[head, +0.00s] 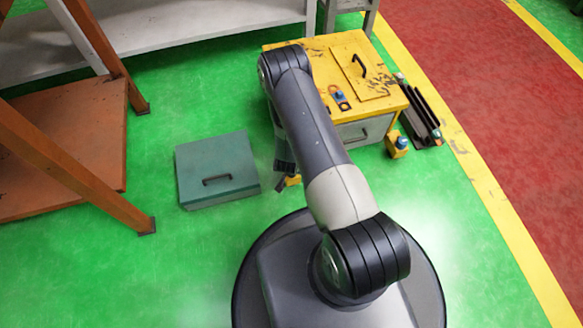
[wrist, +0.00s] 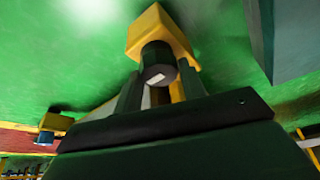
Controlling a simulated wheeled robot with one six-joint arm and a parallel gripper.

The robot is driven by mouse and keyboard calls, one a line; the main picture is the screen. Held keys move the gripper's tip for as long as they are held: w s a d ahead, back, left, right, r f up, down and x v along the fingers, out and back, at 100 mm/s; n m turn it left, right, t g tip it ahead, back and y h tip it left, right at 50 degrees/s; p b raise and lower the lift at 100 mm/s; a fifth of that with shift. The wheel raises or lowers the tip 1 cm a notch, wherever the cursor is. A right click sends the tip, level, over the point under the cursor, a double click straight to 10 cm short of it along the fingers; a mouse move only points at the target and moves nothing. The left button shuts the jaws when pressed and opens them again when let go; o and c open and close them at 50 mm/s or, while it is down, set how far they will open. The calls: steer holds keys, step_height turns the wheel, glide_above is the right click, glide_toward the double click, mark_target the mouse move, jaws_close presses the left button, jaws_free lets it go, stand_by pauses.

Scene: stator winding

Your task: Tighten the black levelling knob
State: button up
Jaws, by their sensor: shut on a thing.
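The black levelling knob (wrist: 158,62) has a white mark on its end and sits against a yellow block (wrist: 160,32) in the wrist view. My gripper (wrist: 160,88) has one finger on each side of the knob and is shut on it. In the head view my gripper (head: 284,174) is low at the left front of the yellow-topped cabinet (head: 320,58), mostly behind my arm. A bit of the yellow block (head: 293,181) shows beside it, and the black knob is hidden there.
A teal box (head: 217,168) with a black handle is on the green floor left of my gripper. A yellow block with a blue knob (head: 402,143) is at the cabinet's right front. An orange frame (head: 75,180) stands at the left. The floor in front of the teal box is clear.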

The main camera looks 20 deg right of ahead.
steer(key=shift+m, duration=0.3)
steer(key=m+h+p, duration=0.1)
steer(key=m, duration=0.1)
steer(key=m+g, duration=0.1)
steer(key=m, duration=0.1)
steer(key=shift+w+a+m+h+p, duration=0.1)
steer(key=shift+a+m+h+p, duration=0.05)
steer(key=shift+m+h+p, duration=0.25)
steer(key=m+g, duration=0.1)
steer(key=m, duration=0.4)
steer(key=shift+w+g+h, duration=0.15)
steer(key=shift+g+h, duration=0.25)
steer(key=m+g+b, duration=0.1)
steer(key=m, duration=0.2)
steer(key=m+g+b, duration=0.1)
steer(key=m+b, duration=0.1)
steer(key=m, duration=0.1)
steer(key=shift+w+f+m+g, duration=0.1)
steer(key=shift+w+m+g, duration=0.05)
steer(key=shift+m+g, duration=0.15)
steer(key=m+b, duration=0.1)
steer(key=m, duration=0.1)
steer(key=m+g+y+b, duration=0.1)
steer(key=m, duration=0.1)
steer(key=shift+m+g, duration=0.3)
steer(key=o, duration=1)
